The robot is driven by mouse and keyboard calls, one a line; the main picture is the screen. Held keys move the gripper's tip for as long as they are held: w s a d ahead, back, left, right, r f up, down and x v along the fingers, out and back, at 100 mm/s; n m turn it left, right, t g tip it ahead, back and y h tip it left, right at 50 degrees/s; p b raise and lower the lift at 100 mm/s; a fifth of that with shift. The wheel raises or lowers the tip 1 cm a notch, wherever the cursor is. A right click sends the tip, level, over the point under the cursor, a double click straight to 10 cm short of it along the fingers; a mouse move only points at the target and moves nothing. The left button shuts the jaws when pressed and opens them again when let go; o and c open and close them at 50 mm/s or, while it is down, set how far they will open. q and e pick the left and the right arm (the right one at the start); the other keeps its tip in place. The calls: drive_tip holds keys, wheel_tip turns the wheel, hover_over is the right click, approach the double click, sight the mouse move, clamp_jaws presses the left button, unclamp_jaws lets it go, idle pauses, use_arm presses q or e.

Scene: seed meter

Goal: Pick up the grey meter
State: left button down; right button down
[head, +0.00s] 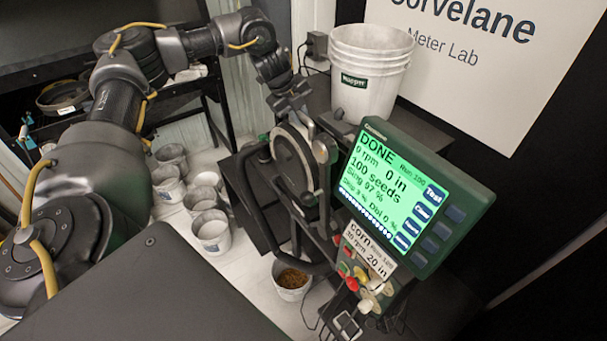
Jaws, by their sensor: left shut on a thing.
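The grey meter (290,160) is a round, disc-shaped housing standing upright at the test stand, left of the green-cased monitor (412,195). My left gripper (296,112) comes down from above and is shut on the top of the meter. Its fingertips are small and partly merge with the meter's upper edge. I cannot tell whether the meter is seated on the stand or lifted clear of it. The monitor reads DONE, 0 rpm and 100 seeds. My right gripper is not in view.
A white bucket (290,284) holding brown seeds stands below the meter. Several white buckets (211,232) stand on the floor to the left. Stacked white tubs (369,75) stand behind the monitor. A dark curved tube (250,205) and cables hang close around the meter.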

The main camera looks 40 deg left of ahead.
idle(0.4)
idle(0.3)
use_arm(q)
drive_tip(key=shift+w+r, duration=0.15)
drive_tip(key=shift+r, duration=0.1)
drive_tip(key=shift+f, duration=0.1)
